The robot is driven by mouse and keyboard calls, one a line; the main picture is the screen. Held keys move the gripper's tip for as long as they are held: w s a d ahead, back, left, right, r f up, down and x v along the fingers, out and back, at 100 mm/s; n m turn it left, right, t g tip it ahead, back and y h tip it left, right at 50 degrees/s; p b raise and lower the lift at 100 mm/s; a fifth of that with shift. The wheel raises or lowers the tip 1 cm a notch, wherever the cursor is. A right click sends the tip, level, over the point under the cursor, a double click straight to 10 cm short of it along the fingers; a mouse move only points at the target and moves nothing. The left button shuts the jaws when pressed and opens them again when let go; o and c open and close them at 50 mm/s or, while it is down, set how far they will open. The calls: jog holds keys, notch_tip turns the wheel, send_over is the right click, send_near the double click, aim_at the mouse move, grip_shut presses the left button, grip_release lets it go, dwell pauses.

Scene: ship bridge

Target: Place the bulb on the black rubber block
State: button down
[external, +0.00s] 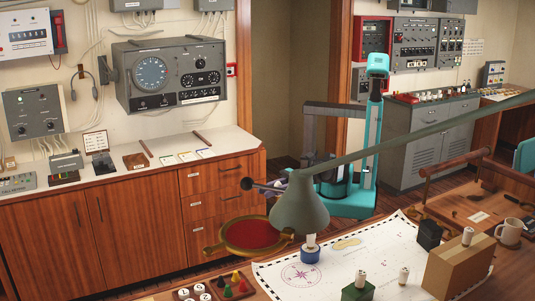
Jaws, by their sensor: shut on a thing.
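The black rubber block (429,235) stands on the desk at the right, beside a brown box; its top looks bare. My gripper (272,187) is only partly seen at the left of a green lamp shade, which hides much of my wrist. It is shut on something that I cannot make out. A small white bulb-like piece (311,241) shows just under the shade, above a round blue block (310,255). I cannot tell which is the task's bulb.
The green lamp (300,205) and its long arm cross in front of my arm and over the desk. A chart (335,273) covers the desk. A mug (509,232) stands at the right. A round red pad with a brass rim (222,248) lies at the left.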

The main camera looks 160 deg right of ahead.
jog(key=w+a+r+n+t+y, duration=0.1)
jog(key=a+r+n+t+y, duration=0.2)
jog(key=a, duration=1.3)
jog(key=s+a+r+n+y, duration=0.2)
jog(key=s+a+y, duration=0.25)
jog(key=a, duration=0.85)
jog(key=s+a+r+n+y, duration=0.2)
jog(key=s+a+n+y, duration=0.3)
jog(key=a, duration=0.9)
jog(key=s+a+r+y, duration=0.1)
jog(key=s+a+y, duration=0.35)
jog(key=a, duration=0.85)
jog(key=s+a+r+n+g+y+p, duration=0.1)
jog(key=s+a+r+n+g+y, duration=0.15)
jog(key=s+a, duration=0.75)
jog(key=s+a+r+n+g+y, duration=0.25)
jog(key=s+a, duration=0.55)
jog(key=s, duration=0.4)
jog(key=s+a+r+n+g+y, duration=0.1)
jog(key=s+a+n+g+y, duration=0.1)
jog(key=s, duration=0.8)
jog(key=s+a+r+n+g+y, duration=0.1)
jog(key=s+a+n+g+y, duration=0.1)
jog(key=s, duration=0.8)
jog(key=s+a+r+n+g+y, duration=0.1)
jog(key=s+a+n+g+y, duration=0.1)
jog(key=s, duration=0.8)
jog(key=shift+a+r+n+g+p, duration=0.3)
jog(key=shift+a+n+g, duration=0.65)
jog(key=shift+g, duration=0.75)
